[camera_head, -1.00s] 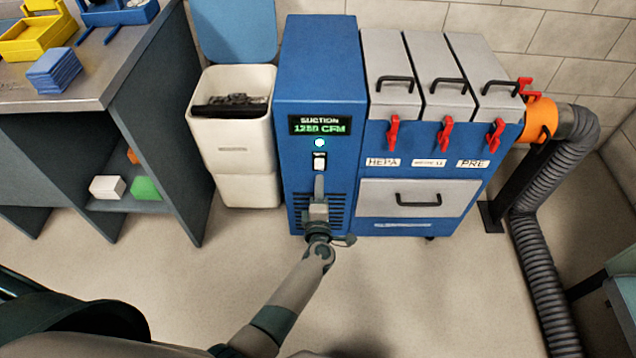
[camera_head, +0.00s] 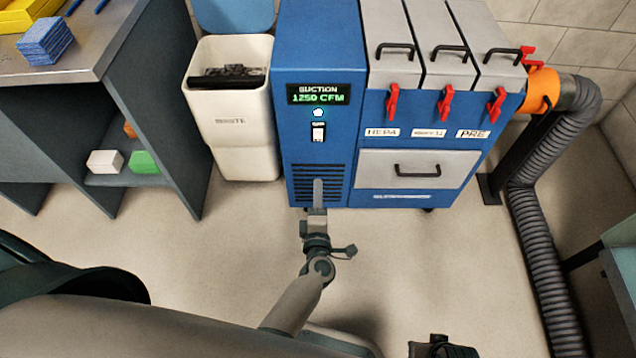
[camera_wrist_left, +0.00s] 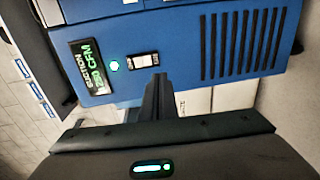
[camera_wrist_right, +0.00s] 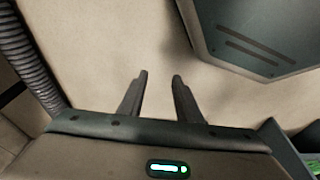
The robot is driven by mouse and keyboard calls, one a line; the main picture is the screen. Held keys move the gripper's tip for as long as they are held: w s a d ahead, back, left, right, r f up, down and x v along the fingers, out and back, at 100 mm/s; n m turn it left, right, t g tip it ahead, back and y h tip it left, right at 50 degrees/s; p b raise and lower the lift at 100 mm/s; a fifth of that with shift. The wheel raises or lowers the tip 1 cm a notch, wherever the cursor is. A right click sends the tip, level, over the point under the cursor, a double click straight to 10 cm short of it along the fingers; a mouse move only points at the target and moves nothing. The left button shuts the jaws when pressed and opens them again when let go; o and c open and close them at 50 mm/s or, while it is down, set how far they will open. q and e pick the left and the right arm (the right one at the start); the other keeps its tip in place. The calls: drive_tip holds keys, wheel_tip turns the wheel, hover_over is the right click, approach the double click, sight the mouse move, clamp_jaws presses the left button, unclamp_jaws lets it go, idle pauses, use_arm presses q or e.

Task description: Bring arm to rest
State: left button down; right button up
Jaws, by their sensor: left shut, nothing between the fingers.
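My left gripper (camera_head: 318,184) is shut and empty, in front of the vent slots of the blue suction unit (camera_head: 318,58), below its switch. In the left wrist view, its closed fingers (camera_wrist_left: 158,80) point at the unit's front, just below the white rocker switch (camera_wrist_left: 143,60). The switch (camera_head: 318,132) and the lit display (camera_head: 318,94), reading 1250 CFM, also show in the head view. My right gripper (camera_wrist_right: 159,76) shows in the right wrist view with its fingers apart and nothing between them, over bare floor.
A white waste bin (camera_head: 232,120) stands left of the unit. A workbench (camera_head: 95,62) with a blue sponge stack (camera_head: 45,41) is at the left. A grey hose (camera_head: 537,245) with an orange collar (camera_head: 541,91) runs down at the right.

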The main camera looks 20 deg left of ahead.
drive_tip(key=shift+w, duration=0.45)
